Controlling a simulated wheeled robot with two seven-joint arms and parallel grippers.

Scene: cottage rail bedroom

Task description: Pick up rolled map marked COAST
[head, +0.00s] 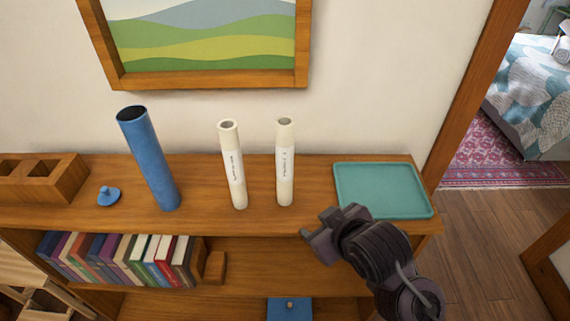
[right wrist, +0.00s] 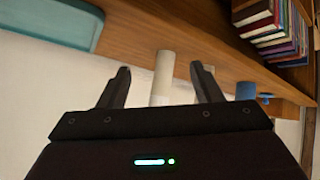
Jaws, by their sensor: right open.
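Two cream rolled maps stand upright on the wooden shelf top in the head view, a left one (head: 232,165) and a right one (head: 285,163). Each has a white label with small dark writing that I cannot read, so I cannot tell which is COAST. My right gripper (head: 318,228) is open and empty at the shelf's front edge, to the right of and in front of the right map. In the right wrist view, one pale roll (right wrist: 163,75) shows between the open fingers (right wrist: 162,85), beyond them and apart from the palm. My left gripper is not in view.
A blue tube (head: 150,160) leans left of the maps, beside a small blue lid (head: 108,196) and a wooden slotted block (head: 45,178). A teal tray (head: 385,209) lies on the right end of the shelf top (head: 258,211).

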